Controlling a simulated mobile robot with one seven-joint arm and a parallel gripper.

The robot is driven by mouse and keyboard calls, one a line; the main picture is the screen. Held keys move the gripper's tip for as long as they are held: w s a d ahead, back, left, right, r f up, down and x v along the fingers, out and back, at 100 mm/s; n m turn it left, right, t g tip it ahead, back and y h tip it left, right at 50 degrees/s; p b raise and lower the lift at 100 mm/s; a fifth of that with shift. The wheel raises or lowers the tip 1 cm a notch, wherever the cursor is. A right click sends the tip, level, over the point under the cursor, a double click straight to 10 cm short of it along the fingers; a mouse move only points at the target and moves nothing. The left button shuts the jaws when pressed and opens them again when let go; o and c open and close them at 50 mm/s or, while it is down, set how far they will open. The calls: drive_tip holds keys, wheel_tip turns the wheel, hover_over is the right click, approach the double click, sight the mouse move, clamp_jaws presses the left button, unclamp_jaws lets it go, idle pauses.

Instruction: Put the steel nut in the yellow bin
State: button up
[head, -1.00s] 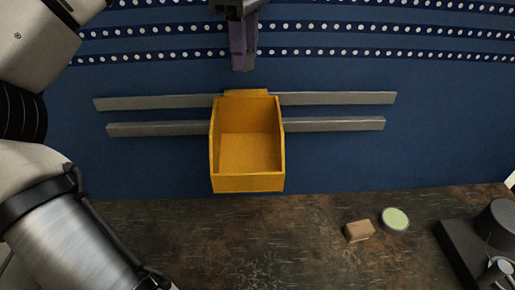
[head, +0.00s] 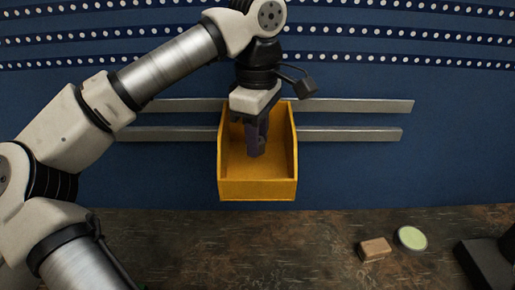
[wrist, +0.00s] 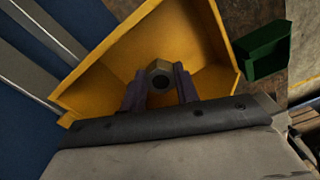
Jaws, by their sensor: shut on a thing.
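The yellow bin (head: 257,190) hangs on the grey rails of the blue wall panel, open at the top. In the wrist view its orange-yellow wall (wrist: 185,22) surrounds the space beyond my fingers. My gripper (head: 257,150) points down over the bin, its fingertips within the bin's outline; how deep they reach is hard to tell. In the wrist view my gripper (wrist: 160,88) is shut on the steel nut (wrist: 158,68), a hex shape with a dark hole held between the two purplish fingers. In the head view the nut is barely distinguishable at the fingertips.
A brown block (head: 374,249) and a round pale green-topped thing (head: 411,238) stand on the dark worn table (head: 200,245). A dark base (head: 487,262) is at the right edge. A green bin (wrist: 266,50) shows beside the yellow bin in the wrist view.

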drive_tip(key=shift+f, duration=1.75)
drive_tip(key=o, duration=1)
wheel_tip(320, 180, up, 12)
drive_tip(key=shift+r+b, duration=0.1)
drive_tip(key=shift+b, duration=0.2)
